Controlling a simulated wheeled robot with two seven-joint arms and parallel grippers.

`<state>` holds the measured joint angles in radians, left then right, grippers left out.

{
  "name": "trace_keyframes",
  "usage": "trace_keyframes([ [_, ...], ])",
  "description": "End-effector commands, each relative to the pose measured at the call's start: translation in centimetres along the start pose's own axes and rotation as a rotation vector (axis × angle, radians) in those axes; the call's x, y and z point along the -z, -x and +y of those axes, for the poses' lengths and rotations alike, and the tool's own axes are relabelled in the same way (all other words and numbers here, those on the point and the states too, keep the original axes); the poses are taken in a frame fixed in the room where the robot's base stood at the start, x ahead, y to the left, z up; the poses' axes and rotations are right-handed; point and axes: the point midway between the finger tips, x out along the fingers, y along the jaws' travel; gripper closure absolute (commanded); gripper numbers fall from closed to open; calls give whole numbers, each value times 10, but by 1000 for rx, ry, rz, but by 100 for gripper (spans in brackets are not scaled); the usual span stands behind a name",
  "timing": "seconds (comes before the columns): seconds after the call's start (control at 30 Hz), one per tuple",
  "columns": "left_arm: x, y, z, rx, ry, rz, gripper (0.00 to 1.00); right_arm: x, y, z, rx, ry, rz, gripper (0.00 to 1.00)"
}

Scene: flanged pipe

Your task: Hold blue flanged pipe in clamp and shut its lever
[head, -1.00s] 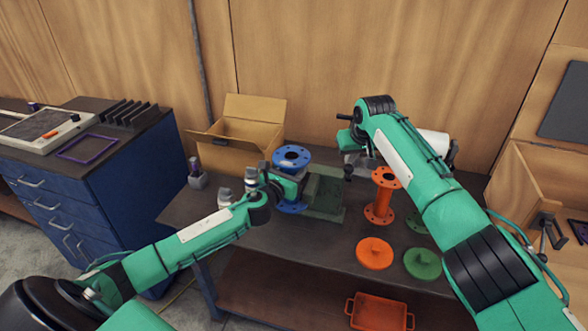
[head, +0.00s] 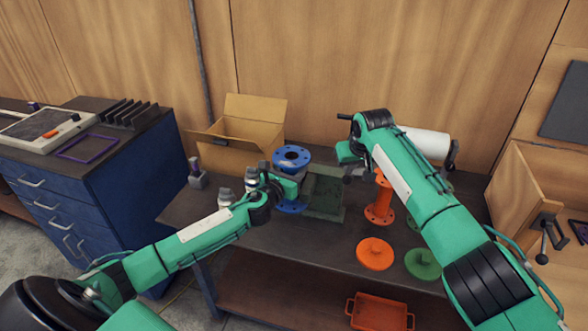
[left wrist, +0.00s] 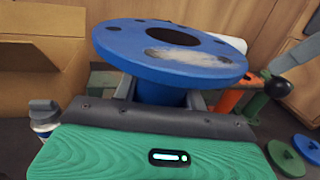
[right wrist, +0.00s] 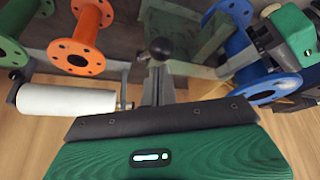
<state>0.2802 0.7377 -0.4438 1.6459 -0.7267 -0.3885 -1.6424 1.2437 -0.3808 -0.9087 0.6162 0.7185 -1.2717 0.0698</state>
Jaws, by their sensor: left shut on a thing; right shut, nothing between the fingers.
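The blue flanged pipe (head: 291,157) stands upright at the left side of the green clamp (head: 325,193); whether the clamp's jaw grips it is hidden. My left gripper (head: 284,186) is shut on the pipe's body below the top flange; its fingers flank the body in the left wrist view (left wrist: 160,95). In the right wrist view, the clamp's lever (right wrist: 162,50) with its dark ball knob is just ahead of my right gripper (right wrist: 158,85). That gripper is shut and empty; whether it touches the lever cannot be told.
An orange flanged pipe (head: 379,210) stands right of the clamp, partly behind my right arm. Orange (head: 374,252) and green (head: 423,263) discs lie near the table's front edge. Bottles (head: 226,197) stand left of the pipe. An open cardboard box (head: 240,128) is behind.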

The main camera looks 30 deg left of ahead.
Motion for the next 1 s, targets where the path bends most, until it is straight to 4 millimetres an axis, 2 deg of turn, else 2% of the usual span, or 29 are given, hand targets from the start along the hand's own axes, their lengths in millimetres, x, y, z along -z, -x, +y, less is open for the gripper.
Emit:
trace_keyframes([
  [1.0, -3, 0, -3, 6, 3, -4, 100, -18, -20, -5, 1, 1, 0, 100],
])
